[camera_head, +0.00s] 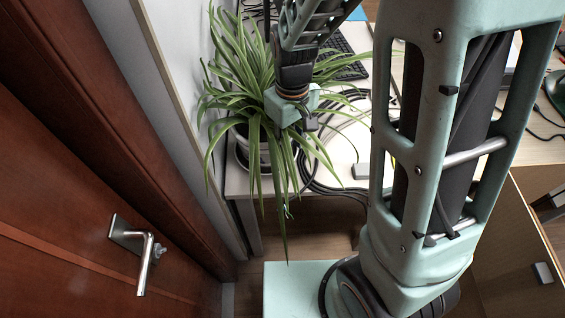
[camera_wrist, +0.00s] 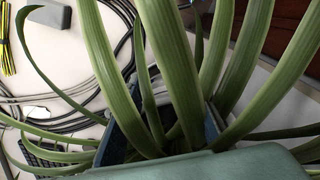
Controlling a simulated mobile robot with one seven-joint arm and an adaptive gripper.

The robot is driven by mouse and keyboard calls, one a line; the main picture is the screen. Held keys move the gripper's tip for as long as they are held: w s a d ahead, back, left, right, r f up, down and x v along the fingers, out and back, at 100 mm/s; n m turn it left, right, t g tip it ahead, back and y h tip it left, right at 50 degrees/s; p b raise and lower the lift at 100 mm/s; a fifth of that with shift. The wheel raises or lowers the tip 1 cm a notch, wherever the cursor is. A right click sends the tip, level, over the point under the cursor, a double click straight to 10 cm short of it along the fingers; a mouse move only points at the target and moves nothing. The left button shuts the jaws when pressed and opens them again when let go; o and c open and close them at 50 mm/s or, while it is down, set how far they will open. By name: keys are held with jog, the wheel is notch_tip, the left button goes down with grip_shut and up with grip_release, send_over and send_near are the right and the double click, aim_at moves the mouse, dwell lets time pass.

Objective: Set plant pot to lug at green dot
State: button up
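My gripper (camera_head: 309,122) is among the leaves, above and to the right of the pot. In the wrist view, leaves fill the middle, and two dark blue finger parts (camera_wrist: 165,130) show apart on either side of them. I cannot make out a green dot or a lug.
The pale table (camera_head: 350,150) carries coiled dark cables (camera_head: 318,180), a black keyboard (camera_head: 345,55) and a small grey block (camera_wrist: 45,13). A wall and a brown door with a metal handle (camera_head: 147,262) stand close on the left. Wooden floor shows below the table's front edge.

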aim_at(289, 168)
notch_tip(289, 168, down, 10)
jog(key=shift+f+b, duration=0.25)
jog(key=shift+b, duration=0.25)
grip_shut()
dwell(0.3)
